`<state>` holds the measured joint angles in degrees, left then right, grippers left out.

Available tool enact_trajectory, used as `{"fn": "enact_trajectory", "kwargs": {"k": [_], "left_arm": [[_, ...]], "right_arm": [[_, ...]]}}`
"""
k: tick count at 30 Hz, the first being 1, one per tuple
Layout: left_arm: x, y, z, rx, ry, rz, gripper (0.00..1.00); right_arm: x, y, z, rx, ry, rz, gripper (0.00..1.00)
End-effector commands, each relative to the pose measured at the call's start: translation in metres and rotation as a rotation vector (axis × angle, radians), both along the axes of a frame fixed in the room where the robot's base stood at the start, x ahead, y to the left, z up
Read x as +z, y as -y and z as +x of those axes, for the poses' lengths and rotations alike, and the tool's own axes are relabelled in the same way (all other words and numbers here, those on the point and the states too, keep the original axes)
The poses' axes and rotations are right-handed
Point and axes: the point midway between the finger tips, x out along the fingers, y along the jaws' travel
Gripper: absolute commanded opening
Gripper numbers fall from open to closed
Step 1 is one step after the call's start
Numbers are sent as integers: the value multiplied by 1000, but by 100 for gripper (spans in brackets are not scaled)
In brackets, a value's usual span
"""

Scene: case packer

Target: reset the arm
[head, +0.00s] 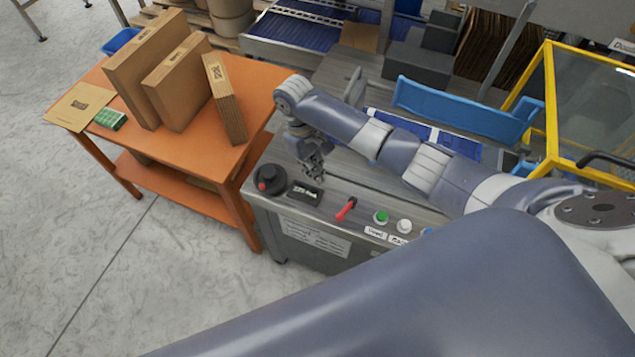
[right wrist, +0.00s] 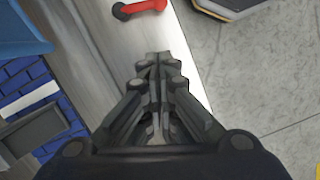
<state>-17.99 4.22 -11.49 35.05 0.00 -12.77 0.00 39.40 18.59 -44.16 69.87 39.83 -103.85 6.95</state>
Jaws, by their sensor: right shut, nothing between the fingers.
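My right arm (head: 400,155) reaches left across the metal control console (head: 310,242). My right gripper (head: 316,172) hangs above the console top, close to the black display (head: 304,193). In the right wrist view the gripper's fingers (right wrist: 158,62) are together with nothing between them. A red lever handle (head: 346,209) is on the console to the right of the gripper; a red handle (right wrist: 140,8) also shows beyond the fingertips in the right wrist view. My left gripper is not in view.
The console has a black knob with red (head: 268,181), a green button (head: 381,216) and a white button (head: 404,226). An orange table (head: 190,158) with cardboard boxes (head: 148,70) stands left. A blue guard (head: 465,108) and yellow frame (head: 549,110) stand behind and right.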

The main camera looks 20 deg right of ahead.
Motion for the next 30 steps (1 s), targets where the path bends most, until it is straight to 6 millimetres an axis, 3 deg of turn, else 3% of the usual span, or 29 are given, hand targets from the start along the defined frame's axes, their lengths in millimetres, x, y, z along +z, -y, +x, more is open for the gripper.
{"fn": "enact_trajectory", "kwargs": {"k": [5,14,23,26,30], "left_arm": [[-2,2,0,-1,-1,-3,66],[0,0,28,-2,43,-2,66],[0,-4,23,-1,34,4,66],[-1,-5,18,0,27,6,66],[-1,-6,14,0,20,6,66]], "right_arm": [[10,-1,2,-2,1,0,0],[11,-1,2,-1,0,0,0],[9,-3,0,2,1,3,0],[1,-13,-11,20,9,25,0],[-17,-39,-40,56,48,89,0]]}}
